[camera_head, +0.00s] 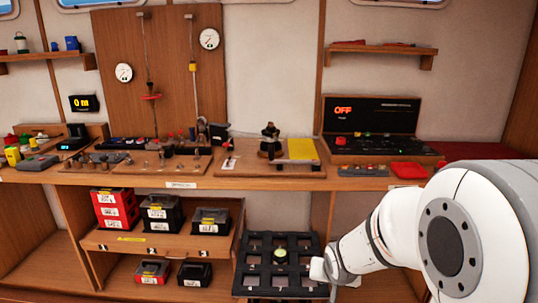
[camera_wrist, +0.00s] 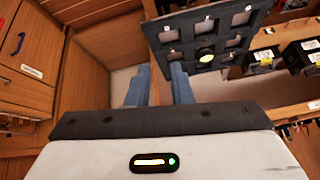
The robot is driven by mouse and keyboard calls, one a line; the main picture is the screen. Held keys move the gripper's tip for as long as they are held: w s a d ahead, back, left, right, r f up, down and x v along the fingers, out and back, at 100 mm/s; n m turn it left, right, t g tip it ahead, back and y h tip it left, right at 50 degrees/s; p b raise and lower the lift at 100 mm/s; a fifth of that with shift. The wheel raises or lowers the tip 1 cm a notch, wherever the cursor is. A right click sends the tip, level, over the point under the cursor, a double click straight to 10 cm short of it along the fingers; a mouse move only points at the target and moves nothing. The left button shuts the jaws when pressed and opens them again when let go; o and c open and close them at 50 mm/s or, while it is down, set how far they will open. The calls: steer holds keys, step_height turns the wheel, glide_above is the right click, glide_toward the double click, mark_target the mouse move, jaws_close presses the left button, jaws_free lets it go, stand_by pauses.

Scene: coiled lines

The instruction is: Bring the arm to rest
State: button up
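My white arm (camera_head: 455,235) comes in from the right in the head view and reaches left and down, below the worktop front. My gripper (camera_wrist: 160,86) shows in the wrist view as two blue-grey fingers with a clear gap between them. It is open, and nothing shows between the fingers. In the head view the wrist end (camera_head: 328,270) is at the right side of a black gridded rack (camera_head: 241,262); the fingers cannot be made out there. I cannot tell whether the wrist touches the rack.
A green round object (camera_head: 280,255) sits in the rack's middle. The worktop (camera_head: 215,181) above holds tools, a yellow-topped board and a screen reading OFF (camera_head: 371,115).

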steer(key=s+r+n+g+p, duration=0.2)
steer(key=s+r+p, duration=0.4)
steer(key=s+r, duration=1)
steer(key=s+g, duration=0.1)
steer(key=s, duration=0.2)
steer(key=shift+s+r+g+p, duration=0.25)
steer(key=shift+r+g+p, duration=0.1)
steer(key=shift+r+g, duration=0.05)
